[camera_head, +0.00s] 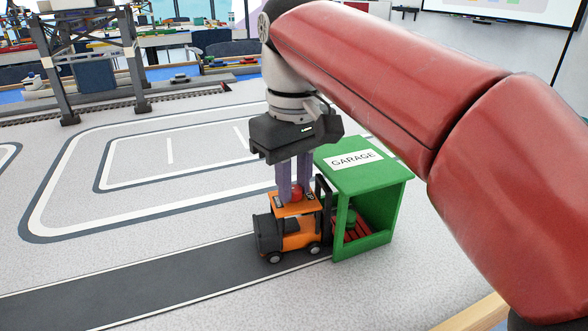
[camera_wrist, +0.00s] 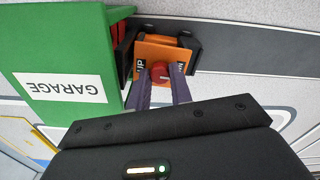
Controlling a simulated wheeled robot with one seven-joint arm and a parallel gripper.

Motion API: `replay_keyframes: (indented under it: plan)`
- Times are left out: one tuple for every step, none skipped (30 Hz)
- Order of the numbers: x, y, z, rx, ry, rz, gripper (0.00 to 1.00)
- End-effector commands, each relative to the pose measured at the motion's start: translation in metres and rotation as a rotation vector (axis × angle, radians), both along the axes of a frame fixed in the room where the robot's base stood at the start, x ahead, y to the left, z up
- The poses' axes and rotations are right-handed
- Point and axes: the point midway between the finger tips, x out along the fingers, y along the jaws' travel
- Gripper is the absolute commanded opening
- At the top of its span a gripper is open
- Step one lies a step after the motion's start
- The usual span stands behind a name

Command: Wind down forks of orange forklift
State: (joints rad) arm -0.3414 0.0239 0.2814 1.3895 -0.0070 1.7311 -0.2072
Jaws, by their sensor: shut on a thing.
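The orange forklift (camera_head: 290,233) stands on the dark road strip with its mast (camera_head: 323,203) facing the green garage. A round red knob (camera_head: 297,191) sits on its roof. My gripper (camera_head: 295,188) reaches down from above and its fingers are shut on the red knob. The wrist view shows the fingers on both sides of the knob (camera_wrist: 159,72), above the orange roof (camera_wrist: 158,50). The forks are hidden by the garage and mast. A red pallet (camera_head: 353,232) with a green thing on it is inside the garage opening.
The green garage (camera_head: 367,170), with a white GARAGE sign, stands close to the right of the forklift and my gripper. A grey gantry crane (camera_head: 92,60) stands at the back left. The marked mat to the left is clear.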

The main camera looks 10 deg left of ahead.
Motion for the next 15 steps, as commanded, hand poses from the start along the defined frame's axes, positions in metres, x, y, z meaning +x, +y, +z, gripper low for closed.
replay_keyframes:
  plan:
    - [-0.0001, 0.0, 0.0015, 0.001, -0.001, 0.009, 0.0]
    - [-0.0001, 0.0001, 0.0008, 0.001, -0.001, 0.011, 0.0]
    - [-0.0001, 0.0002, 0.0002, 0.002, -0.003, 0.012, 0.0]
    - [-0.0001, 0.0002, 0.0001, 0.002, -0.003, 0.012, 0.0]
    - [-0.0002, 0.0003, 0.0001, 0.002, -0.003, 0.011, 0.0]
    - [-0.0002, 0.0003, 0.0002, 0.002, -0.003, 0.011, 0.0]
    - [-0.0002, 0.0003, 0.0002, 0.002, -0.003, 0.011, 0.0]
    - [-0.0002, 0.0003, 0.0002, 0.002, -0.003, 0.011, 0.0]
    - [-0.0002, 0.0003, 0.0002, 0.002, -0.003, 0.011, 0.25]
    - [-0.0002, 0.0003, 0.0002, 0.002, -0.003, 0.011, 0.29]
    - [-0.0002, 0.0003, 0.0002, 0.002, -0.003, 0.011, 0.31]
    - [-0.0002, 0.0003, 0.0002, 0.002, -0.003, 0.011, 0.31]
    - [-0.0002, 0.0003, 0.0002, 0.002, -0.002, 0.011, 0.31]
    - [-0.0002, 0.0003, 0.0002, 0.002, -0.002, 0.011, 0.31]
    - [-0.0003, 0.0003, 0.0002, 0.002, -0.002, 0.011, 0.31]
